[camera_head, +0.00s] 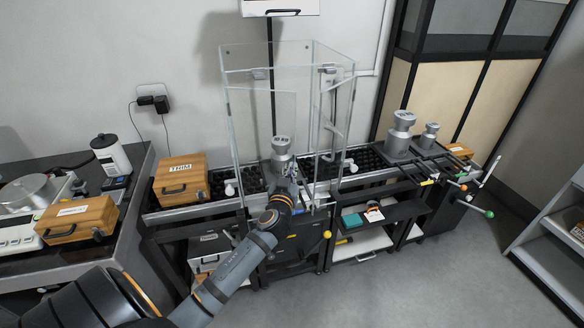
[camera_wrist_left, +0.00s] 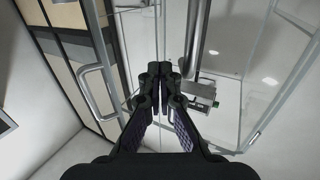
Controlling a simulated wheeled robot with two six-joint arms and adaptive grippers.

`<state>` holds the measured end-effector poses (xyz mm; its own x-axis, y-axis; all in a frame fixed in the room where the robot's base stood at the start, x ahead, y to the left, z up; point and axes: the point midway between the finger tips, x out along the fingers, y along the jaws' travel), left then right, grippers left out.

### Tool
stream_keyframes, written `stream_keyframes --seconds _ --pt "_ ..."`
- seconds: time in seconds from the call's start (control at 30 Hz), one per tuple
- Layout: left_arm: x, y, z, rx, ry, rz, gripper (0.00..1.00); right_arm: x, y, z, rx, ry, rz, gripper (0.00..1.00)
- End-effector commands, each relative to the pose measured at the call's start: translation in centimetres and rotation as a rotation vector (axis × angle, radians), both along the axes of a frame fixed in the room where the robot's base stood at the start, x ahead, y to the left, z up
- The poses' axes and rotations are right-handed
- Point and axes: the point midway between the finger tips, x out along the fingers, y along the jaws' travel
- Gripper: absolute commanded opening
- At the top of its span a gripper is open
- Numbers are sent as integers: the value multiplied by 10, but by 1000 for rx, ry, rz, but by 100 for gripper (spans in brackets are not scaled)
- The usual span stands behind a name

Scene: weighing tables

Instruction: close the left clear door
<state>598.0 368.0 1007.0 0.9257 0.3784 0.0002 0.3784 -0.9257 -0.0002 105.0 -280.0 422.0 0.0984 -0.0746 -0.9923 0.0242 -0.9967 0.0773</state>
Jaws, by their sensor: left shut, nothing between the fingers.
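A tall clear enclosure (camera_head: 240,110) stands on the long table, with clear panels and metal-edged frames. A silver weight (camera_head: 281,147) shows at its lower middle. My left gripper (camera_head: 292,173) is at the enclosure's front, low down, beside the weight in the picture. In the left wrist view my left gripper (camera_wrist_left: 158,70) is shut and empty, with clear panels around it. A curved metal handle (camera_wrist_left: 96,92) is left of the fingers, and a metal bar (camera_wrist_left: 197,40) is just right of them. I cannot tell which panel is the left door or how far it stands open. My right gripper is out of view.
A wooden case (camera_head: 180,180) stands left of the enclosure. Silver weights (camera_head: 401,130) stand to its right, near rods with coloured knobs. A second wooden case (camera_head: 78,220) lies on the left table. Grey floor (camera_head: 390,290) is free in front.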

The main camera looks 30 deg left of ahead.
Motion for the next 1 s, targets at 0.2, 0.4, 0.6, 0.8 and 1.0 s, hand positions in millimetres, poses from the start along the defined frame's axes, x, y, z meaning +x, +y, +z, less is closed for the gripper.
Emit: stream_keyframes --seconds 0.2,0.4,0.6,0.8,1.0 --pt "2 1 -1 0 1 0 0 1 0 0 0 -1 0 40" --pt "2 1 -2 0 1 4 0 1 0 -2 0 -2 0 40" --pt "14 2 -6 -5 -4 59 0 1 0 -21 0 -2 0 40" --pt "38 10 -10 -5 -5 182 0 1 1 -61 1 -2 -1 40" --pt "62 22 -10 -3 -3 317 0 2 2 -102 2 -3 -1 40"
